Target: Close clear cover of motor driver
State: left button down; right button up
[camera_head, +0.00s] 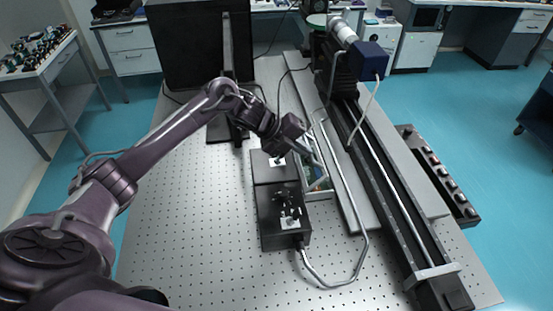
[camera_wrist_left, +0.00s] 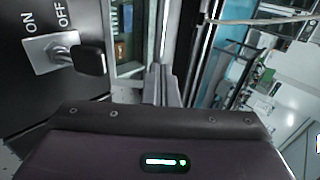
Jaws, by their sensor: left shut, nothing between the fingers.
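The motor driver (camera_head: 318,194) is a small box with a pale frame and coloured electronics inside, just right of the black control box on the optical table. It also shows in the left wrist view (camera_wrist_left: 126,66), at the top. Its clear cover is hard to make out; I cannot tell its angle, as my gripper partly hides that area. My left gripper (camera_head: 318,172) is over the far end of the driver. In the left wrist view its fingers (camera_wrist_left: 162,88) are together and empty, beside the driver's edge; contact cannot be told. My right gripper is not in view.
A black control box (camera_head: 270,222) with switches stands left of the driver; its ON/OFF plate (camera_wrist_left: 50,50) is close in the wrist view. A long black rail (camera_head: 385,195) runs on the right. A cable (camera_head: 335,284) loops in front. The table's left side is clear.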

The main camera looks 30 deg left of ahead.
aim_at(320, 160)
pick_arm(q)
jog(key=shift+g+y, duration=0.5)
jog(key=shift+y, duration=0.1)
jog(key=w+d, duration=0.1)
jog(key=w+d+f+b, duration=0.1)
jog(key=d, duration=0.1)
jog(key=w+d+b, duration=0.1)
jog(key=shift+w+d+f, duration=0.15)
jog(key=shift+d+f, duration=0.05)
jog(key=shift+f, duration=0.1)
jog(key=d+b, duration=0.1)
jog(key=w+d+f+b, duration=0.1)
jog(key=shift+w+f+b, duration=0.25)
jog(key=shift+f+b, duration=0.05)
jog(key=shift+b, duration=0.05)
jog(key=shift+r, duration=0.1)
dwell(0.5)
